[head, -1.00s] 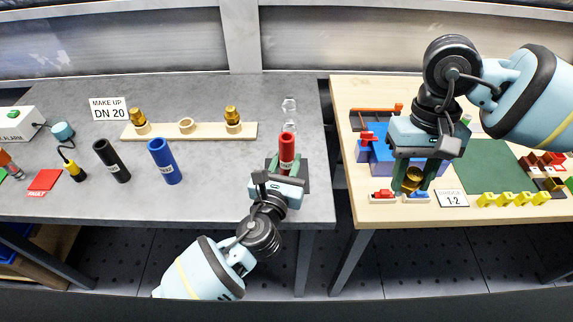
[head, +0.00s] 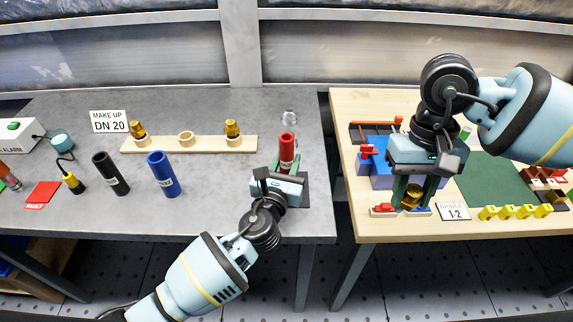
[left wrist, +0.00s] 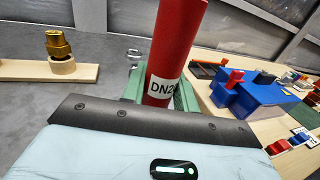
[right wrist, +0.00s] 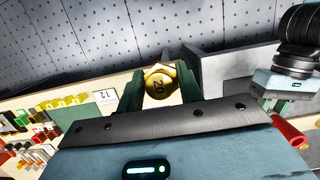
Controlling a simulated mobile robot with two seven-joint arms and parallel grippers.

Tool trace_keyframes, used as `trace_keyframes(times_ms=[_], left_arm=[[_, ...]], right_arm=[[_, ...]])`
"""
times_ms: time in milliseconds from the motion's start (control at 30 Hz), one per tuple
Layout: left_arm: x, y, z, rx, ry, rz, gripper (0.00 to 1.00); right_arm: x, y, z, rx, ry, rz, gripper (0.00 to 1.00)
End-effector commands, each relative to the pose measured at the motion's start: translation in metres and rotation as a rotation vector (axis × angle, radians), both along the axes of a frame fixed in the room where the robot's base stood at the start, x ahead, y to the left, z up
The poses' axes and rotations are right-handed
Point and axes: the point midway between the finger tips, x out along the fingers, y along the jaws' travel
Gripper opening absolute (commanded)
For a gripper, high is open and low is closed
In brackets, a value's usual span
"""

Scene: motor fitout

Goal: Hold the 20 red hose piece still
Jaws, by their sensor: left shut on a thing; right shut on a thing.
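The red hose piece (head: 287,148) stands upright near the right end of the grey table, with a white label reading DN 20. My left gripper (head: 283,168) is shut around its lower part. In the left wrist view the red hose (left wrist: 178,45) rises between the green fingers, tilted in that picture; its lower end is hidden. My right gripper (head: 412,190) is shut on a brass fitting (head: 413,196) above the near edge of the wooden table. In the right wrist view the fitting (right wrist: 160,82) shows a hex face marked 20. The hose and fitting are apart.
A wooden rack (head: 207,145) holds two brass fittings on the grey table. Black (head: 110,173) and blue (head: 164,174) hoses stand left. A clear clamp-like part (head: 289,117) stands behind the red hose. A gap separates the tables; blue blocks (head: 374,165) lie near my right gripper.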

Motion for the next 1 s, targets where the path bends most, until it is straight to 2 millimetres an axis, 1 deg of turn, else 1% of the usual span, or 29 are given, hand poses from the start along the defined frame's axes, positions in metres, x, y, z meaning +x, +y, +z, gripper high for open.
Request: trace_keyframes(times_ms=[133,467,1000], left_arm=[[0.004,0.000,0.001,0.000,-0.001,0.001,0.00],[0.005,0.000,0.001,0.000,-0.001,0.001,0.00],[0.005,0.000,-0.010,0.000,0.000,0.001,0.00]], right_arm=[[0.000,0.000,-0.001,0.000,0.001,0.000,0.16],[0.000,0.000,-0.001,0.000,0.001,0.000,0.16],[0.000,0.000,-0.015,0.000,0.024,0.000,0.16]])
